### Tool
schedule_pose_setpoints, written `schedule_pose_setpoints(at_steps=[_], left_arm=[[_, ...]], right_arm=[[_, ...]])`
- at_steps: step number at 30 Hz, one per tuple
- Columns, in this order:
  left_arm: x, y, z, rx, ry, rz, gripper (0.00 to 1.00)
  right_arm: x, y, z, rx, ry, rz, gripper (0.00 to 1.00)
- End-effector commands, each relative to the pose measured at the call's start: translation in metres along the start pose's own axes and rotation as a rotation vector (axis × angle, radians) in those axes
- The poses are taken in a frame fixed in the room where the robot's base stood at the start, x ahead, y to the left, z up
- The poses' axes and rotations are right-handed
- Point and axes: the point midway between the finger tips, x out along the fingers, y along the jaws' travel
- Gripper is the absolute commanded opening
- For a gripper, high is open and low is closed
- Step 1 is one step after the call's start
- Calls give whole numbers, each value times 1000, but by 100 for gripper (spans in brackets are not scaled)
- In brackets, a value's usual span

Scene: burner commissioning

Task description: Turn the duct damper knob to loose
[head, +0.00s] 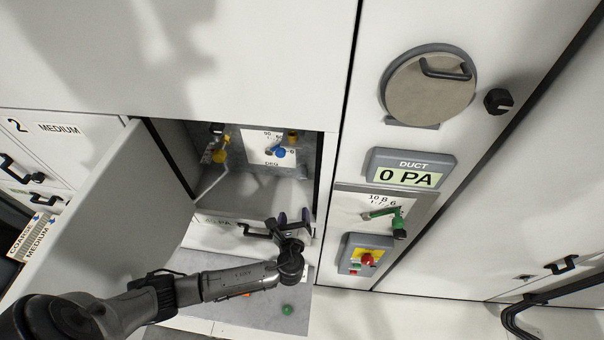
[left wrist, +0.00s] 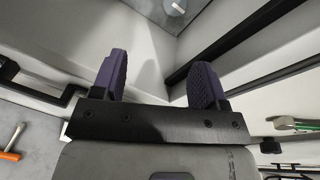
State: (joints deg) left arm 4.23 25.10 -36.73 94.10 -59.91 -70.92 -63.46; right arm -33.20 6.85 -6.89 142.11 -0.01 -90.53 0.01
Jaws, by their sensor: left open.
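A black knob (head: 498,101) with a pale mark sits on the white panel, just right of a round grey metal cover (head: 430,90) with a black handle. I take this knob for the duct damper knob; no label on it is readable. The duct display (head: 405,173) below reads 0 PA. My left gripper (head: 292,219) is at the lower front of the open compartment, well below and left of the knob, apart from it. In the left wrist view its two purple-grey fingers (left wrist: 158,78) are spread with nothing between them. My right gripper is not in view.
An open door (head: 115,220) stands left of the compartment, which holds yellow and blue valves (head: 279,152). A green lever (head: 385,214) and a box with a red button (head: 367,258) are on the panel below the display. An orange-handled tool (left wrist: 11,152) shows in the wrist view.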

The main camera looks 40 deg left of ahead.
Motion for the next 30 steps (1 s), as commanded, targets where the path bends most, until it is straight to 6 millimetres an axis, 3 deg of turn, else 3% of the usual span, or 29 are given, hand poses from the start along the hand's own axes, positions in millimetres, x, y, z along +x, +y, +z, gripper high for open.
schedule_pose_setpoints(at_steps=[3, 9, 14, 24, 30], left_arm=[[14, -2, 1, 227, -85, -68, 67], [27, -4, 0, 385, -146, -111, 67], [47, -6, 1, 392, -152, -113, 67], [109, -14, 8, 387, -150, -111, 67], [137, -18, 12, 388, -149, -111, 67]], right_arm=[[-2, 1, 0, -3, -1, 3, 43], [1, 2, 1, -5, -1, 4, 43], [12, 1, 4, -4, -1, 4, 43], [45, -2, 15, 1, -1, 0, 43], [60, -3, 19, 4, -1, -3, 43]])
